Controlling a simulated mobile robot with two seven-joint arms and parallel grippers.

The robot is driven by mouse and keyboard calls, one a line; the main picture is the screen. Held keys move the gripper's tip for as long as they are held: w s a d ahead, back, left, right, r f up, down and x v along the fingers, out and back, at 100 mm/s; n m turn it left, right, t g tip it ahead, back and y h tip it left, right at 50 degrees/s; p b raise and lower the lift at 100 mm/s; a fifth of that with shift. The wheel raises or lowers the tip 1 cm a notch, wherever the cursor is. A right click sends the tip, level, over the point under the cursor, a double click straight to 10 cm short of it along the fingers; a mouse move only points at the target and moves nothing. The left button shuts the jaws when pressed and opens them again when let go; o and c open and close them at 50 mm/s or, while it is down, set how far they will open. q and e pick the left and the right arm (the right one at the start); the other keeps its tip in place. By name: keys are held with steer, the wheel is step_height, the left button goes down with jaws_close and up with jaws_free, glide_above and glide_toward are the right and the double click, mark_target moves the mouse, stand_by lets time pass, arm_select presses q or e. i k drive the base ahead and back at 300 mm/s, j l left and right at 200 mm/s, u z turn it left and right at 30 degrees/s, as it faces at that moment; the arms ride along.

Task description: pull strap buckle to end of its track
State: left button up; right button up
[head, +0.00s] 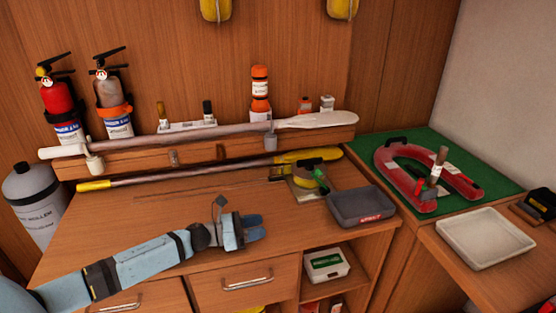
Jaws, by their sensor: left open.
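My left arm reaches in from the lower left over the wooden counter (130,222). Its gripper (262,228) is open and empty, with its blue fingers pointing right above the counter's front part. A yellow coil (303,180) with a green part (319,173) and dark bits lies on a pale pad at the back right of the counter. It is apart from the gripper, up and to the right. I cannot clearly make out a strap buckle or its track; they may be small details near this coil. My right gripper is not in view.
A dark grey tray (361,207) sits right of the gripper at the counter edge. Two paddles, a white one (316,121) and a yellow one (130,181), run along the back. A red horseshoe-shaped item (398,177) lies on a green mat (405,149). The counter's left part is clear.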

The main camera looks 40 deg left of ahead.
mark_target(279, 175)
steer(key=i+j, duration=0.75)
